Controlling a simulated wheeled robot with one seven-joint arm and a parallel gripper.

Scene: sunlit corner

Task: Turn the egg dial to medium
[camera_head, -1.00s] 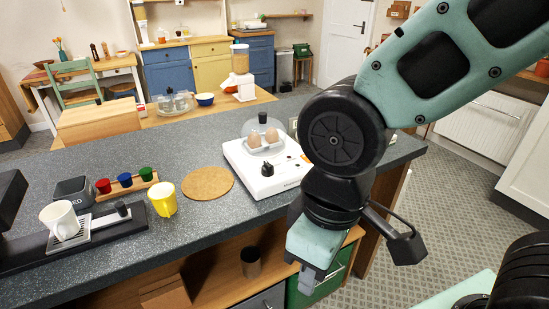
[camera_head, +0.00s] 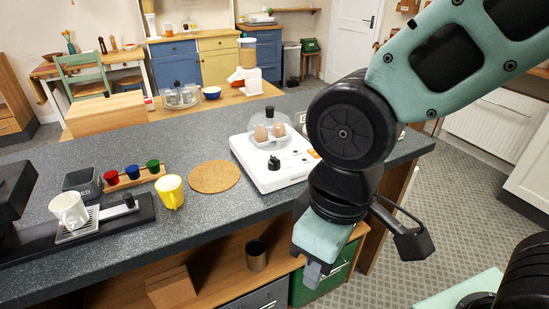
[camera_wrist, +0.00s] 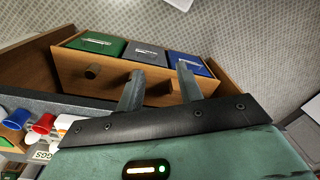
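The white egg cooker (camera_head: 263,181) stands on the dark counter in the head view. Its black dial (camera_head: 275,163) is on the front part of the top. Two brown eggs (camera_head: 261,133) sit behind the dial, by a clear dome (camera_head: 270,122); I cannot tell whether it covers them. The dial's setting is too small to read. My gripper (camera_head: 313,277) hangs in front of the counter edge, right of and nearer than the cooker, apart from it. In the wrist view, its two fingers (camera_wrist: 160,82) are spread with nothing between them. The dial is not identifiable there.
A cork mat (camera_head: 214,177), a yellow mug (camera_head: 170,192) and a rack of coloured cups (camera_head: 133,176) are left of the cooker. A white cup (camera_head: 69,209) is farther left. Below the counter are a brown tumbler (camera_head: 256,255) and a green drawer (camera_head: 323,282).

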